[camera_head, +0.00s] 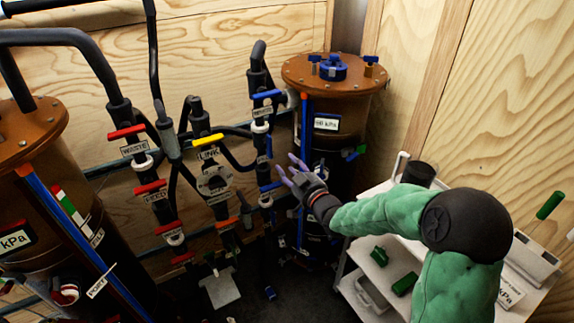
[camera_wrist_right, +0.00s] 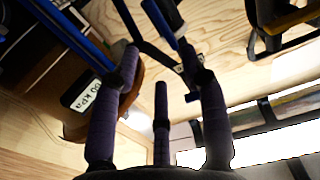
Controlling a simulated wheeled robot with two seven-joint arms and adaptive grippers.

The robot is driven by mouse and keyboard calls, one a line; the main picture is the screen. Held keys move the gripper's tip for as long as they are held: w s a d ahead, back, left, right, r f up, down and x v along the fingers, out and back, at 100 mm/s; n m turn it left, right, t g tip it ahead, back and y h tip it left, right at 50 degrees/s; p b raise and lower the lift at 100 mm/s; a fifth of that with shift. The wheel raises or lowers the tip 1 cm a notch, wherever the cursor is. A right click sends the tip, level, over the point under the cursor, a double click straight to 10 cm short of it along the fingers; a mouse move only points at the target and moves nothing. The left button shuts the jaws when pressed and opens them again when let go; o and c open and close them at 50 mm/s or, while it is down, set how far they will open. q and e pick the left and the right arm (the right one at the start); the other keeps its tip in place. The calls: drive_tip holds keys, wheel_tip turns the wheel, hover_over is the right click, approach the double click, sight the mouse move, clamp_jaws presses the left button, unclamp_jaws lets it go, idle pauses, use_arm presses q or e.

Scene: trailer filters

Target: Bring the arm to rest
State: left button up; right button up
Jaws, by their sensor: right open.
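My right arm (camera_head: 385,212), in a green sleeve, reaches in from the lower right of the head view. Its gripper (camera_head: 290,172) is open, with thin purple fingers spread beside the valve pipes, in front of the right filter tank (camera_head: 335,105). I cannot tell whether a finger touches a pipe. In the right wrist view the gripper (camera_wrist_right: 157,62) shows several dark purple fingers spread apart, with nothing held between them. The tank's kPa display (camera_wrist_right: 86,92) shows behind the left finger there. My left gripper is not in view.
Labelled pipes with a yellow-handled valve (camera_head: 206,140) and red-handled valves (camera_head: 126,132) fill the middle and left. A second tank (camera_head: 30,135) stands at far left. A white cart (camera_head: 352,283) with green-handled items (camera_head: 379,256) stands below my right arm. Plywood walls enclose the corner.

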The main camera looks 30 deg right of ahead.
idle(0.4)
drive_tip(key=s+a+f+m+g+y+p, duration=0.1)
drive_tip(key=s+a+f+g, duration=0.15)
drive_tip(key=a+f, duration=0.4)
drive_tip(key=s+a+f+g+y+p, duration=0.1)
drive_tip(key=a+f+g+p, duration=0.2)
drive_tip(key=f, duration=0.7)
drive_tip(key=s+a+f+m+g+y, duration=0.1)
drive_tip(key=s+a+f+g, duration=0.1)
drive_tip(key=a+f+g, duration=0.45)
drive_tip(key=s+a+f+g+p, duration=0.1)
drive_tip(key=s+a+f+g, duration=0.1)
drive_tip(key=s, duration=0.5)
drive_tip(key=s+a+f+g+y+p, duration=0.1)
drive_tip(key=s+a+f, duration=0.4)
drive_tip(key=s+f, duration=0.1)
drive_tip(key=s+a+f+g+p, duration=0.1)
drive_tip(key=s+a+f, duration=0.3)
drive_tip(key=s, duration=0.4)
drive_tip(key=shift+f+g+y, duration=0.3)
drive_tip(key=shift+f+g, duration=0.2)
drive_tip(key=shift+g, duration=0.3)
